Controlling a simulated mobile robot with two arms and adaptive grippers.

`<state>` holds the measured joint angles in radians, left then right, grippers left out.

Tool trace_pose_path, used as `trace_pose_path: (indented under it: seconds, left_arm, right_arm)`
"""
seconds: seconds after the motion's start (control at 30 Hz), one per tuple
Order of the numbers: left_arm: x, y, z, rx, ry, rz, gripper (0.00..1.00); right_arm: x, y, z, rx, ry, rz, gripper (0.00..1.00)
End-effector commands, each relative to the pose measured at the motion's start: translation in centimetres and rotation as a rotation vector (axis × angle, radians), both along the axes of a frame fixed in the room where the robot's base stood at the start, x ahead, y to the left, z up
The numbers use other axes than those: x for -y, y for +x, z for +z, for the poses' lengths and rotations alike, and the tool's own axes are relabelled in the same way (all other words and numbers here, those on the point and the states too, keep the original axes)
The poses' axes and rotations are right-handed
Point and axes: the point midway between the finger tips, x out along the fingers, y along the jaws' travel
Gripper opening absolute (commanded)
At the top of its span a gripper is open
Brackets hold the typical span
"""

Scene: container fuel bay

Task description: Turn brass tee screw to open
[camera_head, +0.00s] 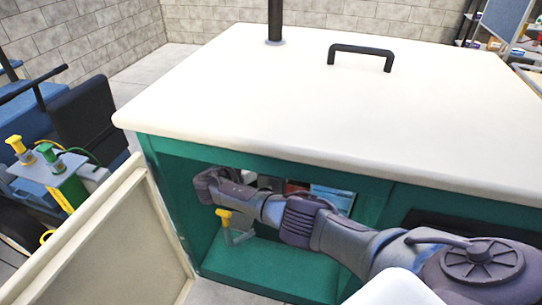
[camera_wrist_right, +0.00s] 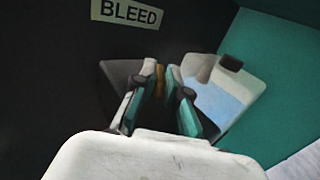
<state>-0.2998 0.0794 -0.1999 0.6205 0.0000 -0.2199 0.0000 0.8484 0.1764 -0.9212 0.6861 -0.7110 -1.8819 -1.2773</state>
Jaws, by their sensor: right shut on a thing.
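The brass tee screw (camera_wrist_right: 160,78) shows as a small yellow-brown piece between the fingertips of my right gripper (camera_wrist_right: 162,92) in the right wrist view. The fingers are shut on it from both sides, and they hide most of it. Its turned angle cannot be told. A "BLEED" label (camera_wrist_right: 127,14) is on the dark surface above and to the left of it. My left gripper is in neither view.
The green cabinet (camera_head: 275,264) has a pale top (camera_head: 270,90) overhanging the opening. The open pale door (camera_head: 110,240) stands at the left. Green and yellow fittings (camera_head: 48,155) are beyond it.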

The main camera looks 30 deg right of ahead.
Motion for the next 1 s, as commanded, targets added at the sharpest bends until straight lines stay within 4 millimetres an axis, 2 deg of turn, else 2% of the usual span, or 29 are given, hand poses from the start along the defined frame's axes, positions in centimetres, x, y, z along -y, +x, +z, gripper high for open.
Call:
trace_pose_path:
  seconds: [0.5, 0.53, 0.7, 0.73, 1.0]
  left_arm:
    - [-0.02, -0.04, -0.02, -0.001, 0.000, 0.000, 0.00]
    - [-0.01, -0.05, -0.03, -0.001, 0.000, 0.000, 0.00]
    - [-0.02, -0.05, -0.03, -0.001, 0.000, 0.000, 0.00]
    - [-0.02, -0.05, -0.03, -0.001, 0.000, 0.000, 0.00]
    - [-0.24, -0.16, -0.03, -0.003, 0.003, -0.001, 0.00]
  right_arm:
    - [0.14, -0.30, -0.30, -0.007, 0.000, -0.008, 0.00]
    - [0.14, -0.30, -0.31, -0.007, 0.000, -0.009, 0.16]
    - [0.11, -0.23, -0.24, -0.006, 0.000, -0.006, 0.44]
    - [0.10, -0.21, -0.22, -0.005, 0.000, -0.006, 0.47]
    - [0.00, -0.10, -0.11, -0.003, 0.000, -0.003, 0.47]
